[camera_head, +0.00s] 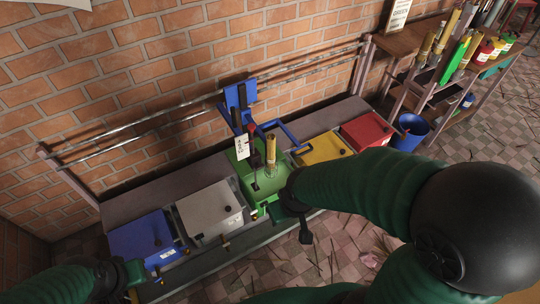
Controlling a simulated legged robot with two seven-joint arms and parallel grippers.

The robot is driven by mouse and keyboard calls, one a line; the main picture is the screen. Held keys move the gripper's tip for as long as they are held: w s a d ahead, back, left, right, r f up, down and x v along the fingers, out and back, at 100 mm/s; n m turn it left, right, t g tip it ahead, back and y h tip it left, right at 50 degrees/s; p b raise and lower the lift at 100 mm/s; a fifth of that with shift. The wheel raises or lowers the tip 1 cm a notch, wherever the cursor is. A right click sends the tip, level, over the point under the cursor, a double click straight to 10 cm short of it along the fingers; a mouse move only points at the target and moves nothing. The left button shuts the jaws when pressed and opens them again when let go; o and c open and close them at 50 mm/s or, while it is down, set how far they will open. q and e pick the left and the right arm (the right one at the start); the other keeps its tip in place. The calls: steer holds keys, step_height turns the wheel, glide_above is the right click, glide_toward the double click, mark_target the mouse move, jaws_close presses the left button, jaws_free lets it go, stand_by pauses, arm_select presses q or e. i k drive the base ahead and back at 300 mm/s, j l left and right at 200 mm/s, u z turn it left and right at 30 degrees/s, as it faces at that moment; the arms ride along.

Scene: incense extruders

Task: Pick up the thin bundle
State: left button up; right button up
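A thin tan bundle (271,150) stands upright at the open green box (248,180) in the middle of the bench. Other upright tan bundles (448,28) stand on the shelf at the upper right; I cannot tell which one the task names. My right gripper (291,212) is beside the front right of the green box, below the bundle and apart from it. Its wrist and arm hide part of the box's right side, and its finger gap is unclear. My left gripper (133,281) is low at the left, in front of the blue box (143,240), its fingers too small to read.
A white box (211,210), a yellow box (321,149) and a red box (367,131) stand along the bench. A blue lever frame (240,97) rises behind the green box. A blue bucket (409,132) is near the wooden shelf (402,40). The tiled floor is littered with sticks.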

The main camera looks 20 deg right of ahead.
mark_target(271, 137)
steer(key=i+l+u, duration=0.15)
steer(key=l, duration=0.2)
steer(key=i+l+u, duration=0.1)
steer(key=l, duration=0.25)
steer(key=i+l+u, duration=0.15)
steer(key=l, duration=0.2)
steer(key=i+l+u, duration=0.1)
steer(key=l, duration=0.3)
steer(key=i+l+u, duration=0.15)
steer(key=l, duration=0.25)
